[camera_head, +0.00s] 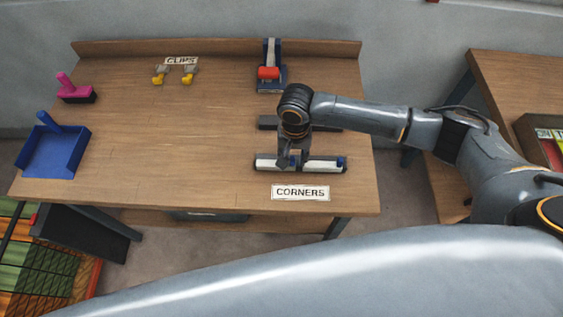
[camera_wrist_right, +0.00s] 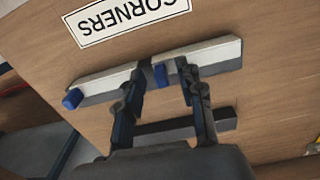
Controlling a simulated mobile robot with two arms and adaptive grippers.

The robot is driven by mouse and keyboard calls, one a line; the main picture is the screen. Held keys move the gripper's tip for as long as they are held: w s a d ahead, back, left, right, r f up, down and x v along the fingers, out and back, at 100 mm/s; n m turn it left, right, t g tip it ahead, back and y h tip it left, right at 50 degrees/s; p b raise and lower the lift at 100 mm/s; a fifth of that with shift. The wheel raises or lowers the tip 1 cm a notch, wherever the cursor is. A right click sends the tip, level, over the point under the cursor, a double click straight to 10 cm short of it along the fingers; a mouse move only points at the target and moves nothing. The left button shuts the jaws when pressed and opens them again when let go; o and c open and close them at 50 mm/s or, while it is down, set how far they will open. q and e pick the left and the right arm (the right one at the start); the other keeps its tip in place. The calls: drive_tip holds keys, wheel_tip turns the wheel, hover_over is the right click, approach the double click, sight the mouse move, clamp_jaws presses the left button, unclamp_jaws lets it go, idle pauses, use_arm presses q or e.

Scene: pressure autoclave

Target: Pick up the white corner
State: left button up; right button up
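The white corner (camera_head: 326,166) is a long white piece with blue parts, lying near the front right of the wooden table behind the CORNERS label (camera_head: 300,192). It also shows in the right wrist view (camera_wrist_right: 215,55), with one blue part at its left end and one near its middle; I cannot tell if it is one piece or two end to end. My right gripper (camera_head: 290,160) is low over its middle. In the wrist view its fingers (camera_wrist_right: 160,70) are apart and overlap the white piece, with a blue part between them. Contact cannot be told. My left gripper is not in view.
A dark bar (camera_head: 268,123) lies just behind the white piece. A blue and red tool (camera_head: 271,70) stands at the back, near yellow-tipped clips (camera_head: 159,75). A blue dustpan-like tray (camera_head: 55,155) and a pink-handled block (camera_head: 73,91) are at left. The table's middle is clear.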

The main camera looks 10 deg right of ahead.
clamp_jaws()
drive_tip(key=shift+r, duration=0.15)
